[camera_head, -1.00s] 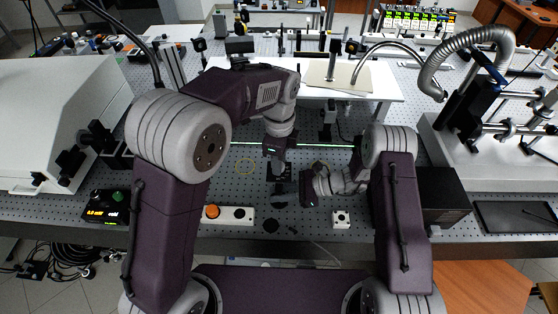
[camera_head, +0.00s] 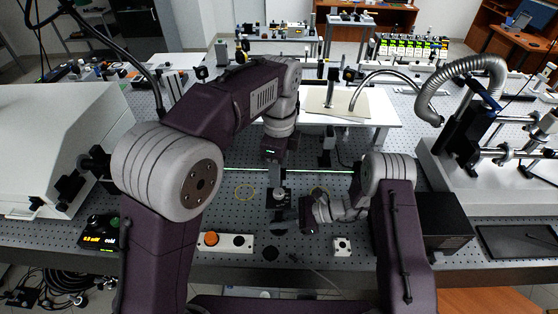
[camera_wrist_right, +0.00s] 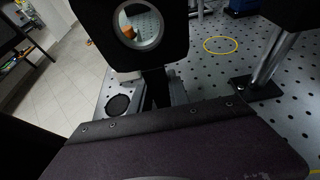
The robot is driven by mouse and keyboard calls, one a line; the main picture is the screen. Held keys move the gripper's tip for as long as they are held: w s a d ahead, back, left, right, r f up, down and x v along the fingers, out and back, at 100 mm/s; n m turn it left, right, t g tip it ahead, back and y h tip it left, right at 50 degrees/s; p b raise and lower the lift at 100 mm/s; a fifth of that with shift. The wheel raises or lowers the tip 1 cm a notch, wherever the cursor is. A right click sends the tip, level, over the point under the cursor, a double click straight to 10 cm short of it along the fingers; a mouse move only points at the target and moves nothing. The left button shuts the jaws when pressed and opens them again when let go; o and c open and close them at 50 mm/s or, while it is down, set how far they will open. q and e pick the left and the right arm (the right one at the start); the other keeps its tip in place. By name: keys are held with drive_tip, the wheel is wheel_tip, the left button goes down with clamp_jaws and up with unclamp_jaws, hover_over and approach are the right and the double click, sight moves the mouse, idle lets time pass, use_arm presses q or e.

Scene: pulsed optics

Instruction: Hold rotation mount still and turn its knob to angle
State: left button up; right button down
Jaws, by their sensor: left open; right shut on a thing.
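The rotation mount (camera_head: 278,194) stands on the perforated optical table, small and dark in the head view. In the right wrist view it is a black plate (camera_wrist_right: 174,12) with a round ring opening, on a post. My right gripper (camera_head: 301,212) is low beside the mount, on its right, and shut on it; its fingertips are hard to make out. My left gripper (camera_head: 271,158) is open above and behind the mount, pointing down, with a small gap to it. I cannot make out the knob or the angle marks.
A green beam (camera_head: 335,171) crosses the table behind the mount. A white control strip with an orange button (camera_head: 211,238) and a small white box (camera_head: 342,246) lie near the front edge. A yellow ring (camera_wrist_right: 221,45) marks the table. A black box (camera_head: 446,222) stands right.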

use_arm(q)
drive_tip(key=shift+r, duration=1.95)
use_arm(e)
drive_tip(key=shift+f, duration=0.15)
unclamp_jaws()
drive_tip(key=shift+w, duration=0.1)
use_arm(q)
drive_tip(key=shift+w, duration=0.1)
